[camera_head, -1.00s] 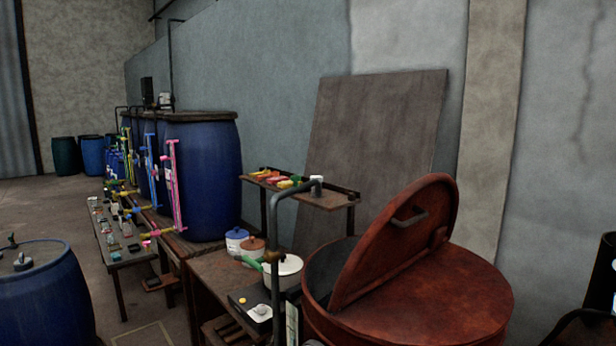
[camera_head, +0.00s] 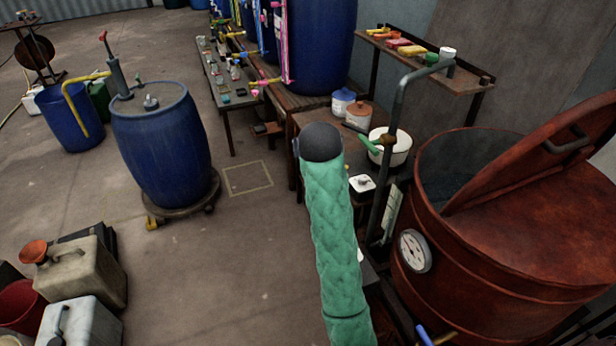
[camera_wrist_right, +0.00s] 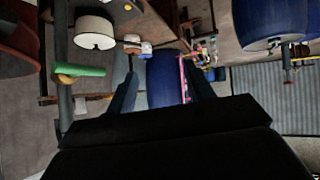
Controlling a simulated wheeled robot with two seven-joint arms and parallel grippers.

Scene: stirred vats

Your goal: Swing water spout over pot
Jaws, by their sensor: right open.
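The water spout is a grey upright pipe (camera_head: 400,95) beside the red vat, with a bent top ending in front of the shelf, toward the upper right. A green handle (camera_head: 369,145) sits partway up it, at a brass fitting; it shows in the wrist view (camera_wrist_right: 80,70). A white pot (camera_head: 401,151) stands behind the pipe, and also shows in the wrist view (camera_wrist_right: 95,32). My right gripper (camera_wrist_right: 158,72) is open and empty, with the green handle and pipe left of its fingers. My green-sleeved arm rises left of the pipe in the head view. My left gripper is not in view.
A red vat (camera_head: 470,270) with a raised lid and a dial stands right of the pipe. A shelf (camera_head: 428,70) of coloured items is behind it. Blue barrels (camera_head: 165,140) and jerrycans (camera_head: 75,275) stand left. Open floor lies left of my arm.

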